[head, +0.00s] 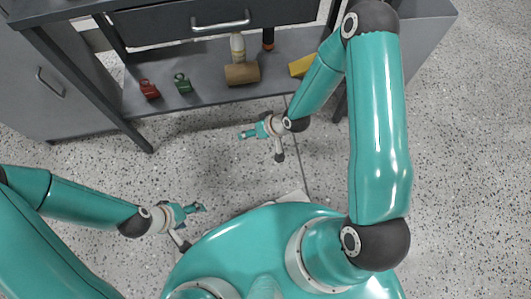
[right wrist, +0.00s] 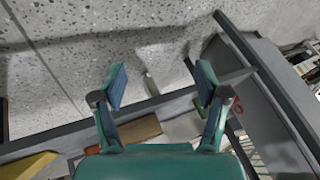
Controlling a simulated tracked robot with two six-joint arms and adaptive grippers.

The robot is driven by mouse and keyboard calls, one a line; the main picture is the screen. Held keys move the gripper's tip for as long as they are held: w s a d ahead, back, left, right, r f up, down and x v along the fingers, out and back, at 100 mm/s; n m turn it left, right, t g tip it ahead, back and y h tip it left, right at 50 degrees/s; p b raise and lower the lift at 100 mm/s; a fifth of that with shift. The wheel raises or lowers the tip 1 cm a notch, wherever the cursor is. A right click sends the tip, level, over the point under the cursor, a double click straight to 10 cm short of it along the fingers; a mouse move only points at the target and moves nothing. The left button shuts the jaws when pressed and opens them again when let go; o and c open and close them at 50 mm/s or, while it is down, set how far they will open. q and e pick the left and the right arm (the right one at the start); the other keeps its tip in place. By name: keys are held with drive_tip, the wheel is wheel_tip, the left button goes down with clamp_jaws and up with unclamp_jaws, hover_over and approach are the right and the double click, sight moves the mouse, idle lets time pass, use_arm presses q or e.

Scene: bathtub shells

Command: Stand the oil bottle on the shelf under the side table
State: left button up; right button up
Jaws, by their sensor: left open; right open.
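A cream bottle (head: 238,47) stands upright on the grey shelf (head: 208,95) under the side table (head: 180,22), behind a brown block. A dark bottle with an orange band (head: 268,39) stands to its right, partly hidden by the table above. I cannot tell for sure which is the oil bottle. My right gripper (head: 262,146) is open and empty, in front of the shelf and apart from it; its spread fingers show in the right wrist view (right wrist: 160,82). My left gripper (head: 193,228) is open and empty over the floor, lower left.
On the shelf are the brown block (head: 242,74), a yellow block (head: 301,65), a red item (head: 149,89) and a green item (head: 182,83). The table's front leg (head: 95,85) and drawer (head: 200,22) bound the shelf opening. The speckled floor before it is clear.

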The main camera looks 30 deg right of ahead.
drive_tip(key=s+a+m+g, duration=0.1)
drive_tip(key=s+a+g, duration=0.2)
drive_tip(key=s, duration=1.2)
drive_tip(key=shift+s+a+f+m+g, duration=0.2)
drive_tip(key=shift+s+f+m+g, duration=0.2)
drive_tip(key=shift+g, duration=0.5)
